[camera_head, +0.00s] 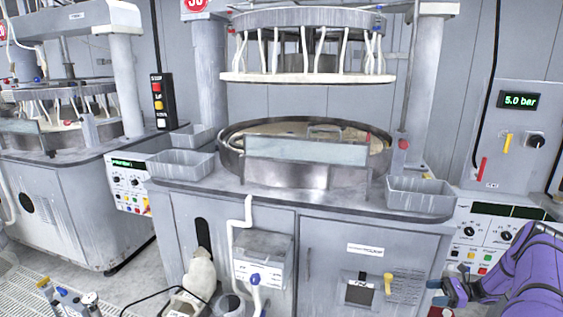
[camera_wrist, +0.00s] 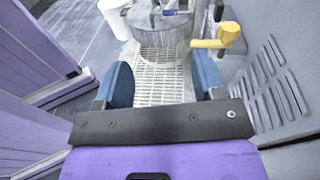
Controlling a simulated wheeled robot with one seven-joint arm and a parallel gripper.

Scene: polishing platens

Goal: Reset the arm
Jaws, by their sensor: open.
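My arm is purple and comes in from the lower right in the head view. My gripper (camera_head: 438,292) is low in front of the polishing machine's cabinet, right of the yellow handle (camera_head: 388,283). In the wrist view my gripper (camera_wrist: 163,78) shows two blue fingers wide apart with nothing between them. The floor grating (camera_wrist: 160,88) shows through the gap. The yellow handle is close beyond the right finger in the wrist view (camera_wrist: 222,37).
The polishing machine cabinet (camera_head: 335,236) fills the middle, with a grey bin (camera_head: 420,195) at its right corner. A control panel (camera_head: 497,228) is near my arm. The wrist view shows a white bucket (camera_wrist: 116,18), a grey container (camera_wrist: 160,30) and a vented panel (camera_wrist: 280,95).

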